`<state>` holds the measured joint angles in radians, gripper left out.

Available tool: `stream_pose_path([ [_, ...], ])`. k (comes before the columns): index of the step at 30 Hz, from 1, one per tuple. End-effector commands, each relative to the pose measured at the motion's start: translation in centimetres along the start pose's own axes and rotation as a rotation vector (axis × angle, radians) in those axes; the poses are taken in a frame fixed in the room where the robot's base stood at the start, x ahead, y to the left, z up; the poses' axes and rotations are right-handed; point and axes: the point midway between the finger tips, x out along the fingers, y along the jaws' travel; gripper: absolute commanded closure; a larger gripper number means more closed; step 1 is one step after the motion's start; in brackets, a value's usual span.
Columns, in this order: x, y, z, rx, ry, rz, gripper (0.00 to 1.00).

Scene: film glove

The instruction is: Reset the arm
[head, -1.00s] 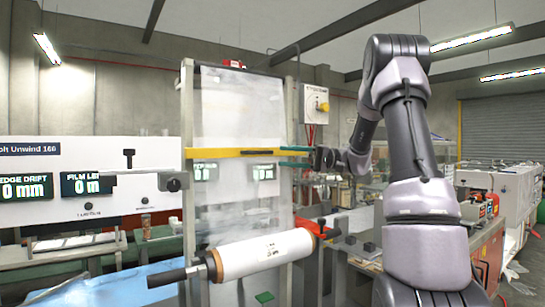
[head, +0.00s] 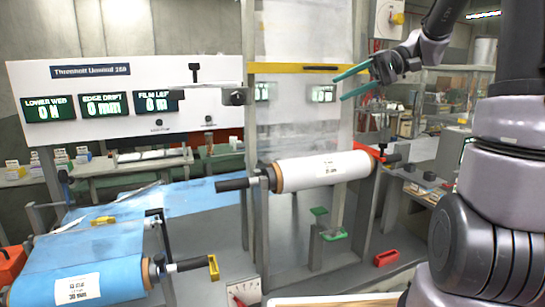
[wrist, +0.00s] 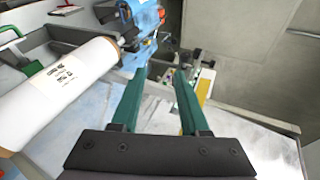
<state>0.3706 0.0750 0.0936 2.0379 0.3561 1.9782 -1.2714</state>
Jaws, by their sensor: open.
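My gripper (head: 342,84) is at the upper right in the head view, with two long green fingers pointing left. The fingers are apart and nothing is between them. In the wrist view the open fingers (wrist: 162,98) reach up from the dark gripper body. My grey arm comes in from the right edge of the head view. The fingers show in front of the upright film web near its yellow bar (head: 295,68); I cannot tell the gap.
A white film roll (head: 322,170) on a shaft lies below my gripper, also large in the wrist view (wrist: 60,90). A blue film roll (head: 85,270) is at lower left. A display panel (head: 120,95) stands behind. A red handle (head: 386,258) is on the floor at right.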

Motion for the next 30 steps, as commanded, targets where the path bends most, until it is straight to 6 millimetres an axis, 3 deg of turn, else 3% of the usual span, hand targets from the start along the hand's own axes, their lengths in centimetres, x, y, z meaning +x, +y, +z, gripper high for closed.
stream_pose_path([
  [1, 1.0, 0.0, 2.2, 0.012, 0.000, 0.104, 0.55],
  [5, 2.2, 1.5, 6.5, 0.064, 0.059, 0.363, 0.55],
  [12, 1.1, 4.1, 12.0, 0.085, 0.350, 0.712, 0.55],
  [21, -1.5, 4.7, 14.4, 0.037, 0.702, 0.809, 0.55],
  [30, -1.9, 4.7, 14.5, 0.033, 0.749, 0.808, 0.55],
])
